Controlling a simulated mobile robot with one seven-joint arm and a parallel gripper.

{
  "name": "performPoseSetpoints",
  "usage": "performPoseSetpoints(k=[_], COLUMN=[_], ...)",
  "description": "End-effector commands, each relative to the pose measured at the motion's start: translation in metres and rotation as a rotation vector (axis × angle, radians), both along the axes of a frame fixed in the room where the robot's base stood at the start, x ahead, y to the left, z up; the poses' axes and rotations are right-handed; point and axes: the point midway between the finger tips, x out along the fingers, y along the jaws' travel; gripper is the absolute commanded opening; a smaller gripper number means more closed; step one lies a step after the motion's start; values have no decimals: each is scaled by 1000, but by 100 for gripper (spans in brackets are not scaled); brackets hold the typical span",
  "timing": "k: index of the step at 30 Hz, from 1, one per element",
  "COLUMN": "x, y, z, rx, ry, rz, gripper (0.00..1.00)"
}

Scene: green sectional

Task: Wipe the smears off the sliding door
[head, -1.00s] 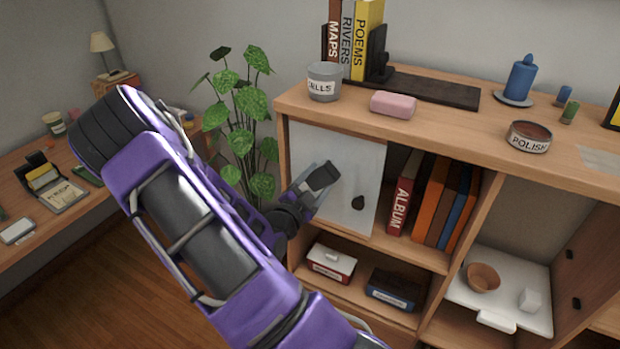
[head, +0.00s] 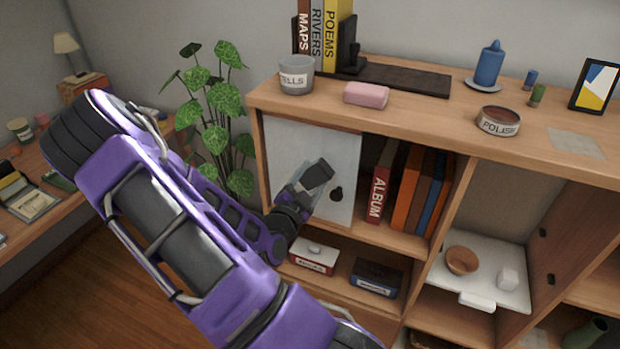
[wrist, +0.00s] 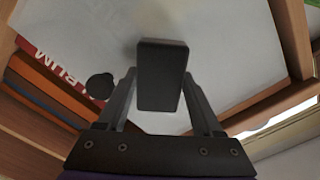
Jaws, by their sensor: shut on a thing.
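The sliding door (head: 340,150) is a pale panel on the left of the shelf unit, with a round dark pull (head: 336,193) on it. My gripper (head: 308,185) is in front of the door, left of the pull. It is shut on a dark block (wrist: 162,75), seen between the two fingers in the wrist view. The block is at the door's surface; I cannot tell whether it touches. A faint bluish-grey patch (head: 288,166) shows on the door beside my gripper. The block and gripper hide part of the door.
Books (head: 410,190) stand right of the door. Above, the top holds a grey pot (head: 297,78), a pink bar (head: 366,94) and a polish tin (head: 498,122). Boxes (head: 314,257) sit on the shelf below. A leafy plant (head: 215,140) stands left of the unit.

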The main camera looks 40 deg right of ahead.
Motion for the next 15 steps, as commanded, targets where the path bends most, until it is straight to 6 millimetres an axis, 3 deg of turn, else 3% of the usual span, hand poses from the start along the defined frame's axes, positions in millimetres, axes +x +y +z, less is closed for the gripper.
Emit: performPoseSetpoints(k=[15], x=[-16], y=[43], z=[0], rx=[1], ry=[1], rz=[4], gripper=[23])
